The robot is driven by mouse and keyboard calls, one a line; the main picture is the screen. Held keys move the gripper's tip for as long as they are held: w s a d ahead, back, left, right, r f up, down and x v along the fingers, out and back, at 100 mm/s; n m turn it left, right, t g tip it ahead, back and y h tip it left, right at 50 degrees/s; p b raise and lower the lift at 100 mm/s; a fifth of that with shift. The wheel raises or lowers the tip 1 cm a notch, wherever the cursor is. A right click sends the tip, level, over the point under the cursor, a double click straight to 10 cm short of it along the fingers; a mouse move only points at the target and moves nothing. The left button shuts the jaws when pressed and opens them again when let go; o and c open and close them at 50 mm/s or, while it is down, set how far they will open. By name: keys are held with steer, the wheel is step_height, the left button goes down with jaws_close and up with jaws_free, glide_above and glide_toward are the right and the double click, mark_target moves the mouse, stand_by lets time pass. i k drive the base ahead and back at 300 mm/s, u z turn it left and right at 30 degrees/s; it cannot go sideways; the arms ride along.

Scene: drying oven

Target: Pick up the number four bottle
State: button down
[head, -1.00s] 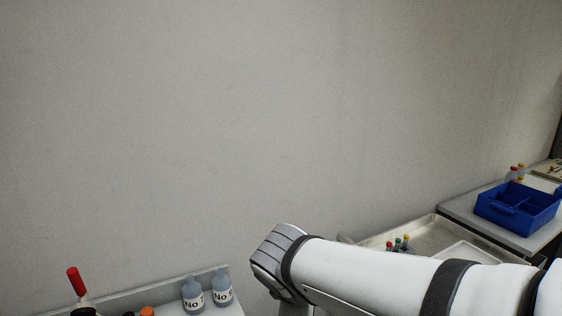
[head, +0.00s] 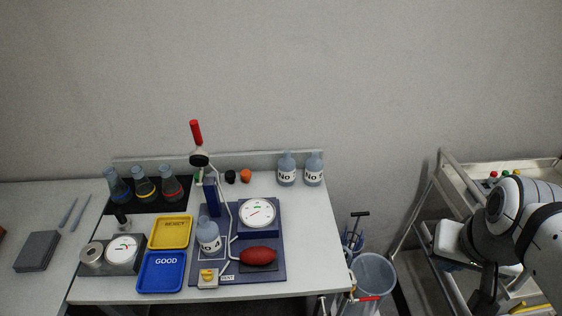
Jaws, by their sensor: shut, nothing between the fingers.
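Two blue-grey bottles with white "No" labels stand upright side by side at the back right of the white table in the head view, a left one (head: 287,168) and a right one (head: 314,168). A third such bottle (head: 208,235) stands on the blue apparatus board. The numbers on the labels are too small to read, so I cannot tell which is number four. My gripper (head: 484,301) is at the lower right, pointing down over the cart, well right of all the bottles. It is shut and empty.
The table (head: 325,240) also holds a blue tray (head: 161,272), a yellow tray (head: 170,232), several flasks, a gauge (head: 257,212) and a red bulb (head: 258,256). A clear bin (head: 373,272) stands between table and cart (head: 437,180). The table's right edge strip is clear.

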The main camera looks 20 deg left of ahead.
mark_target(208, 234)
steer(key=u, duration=1.65)
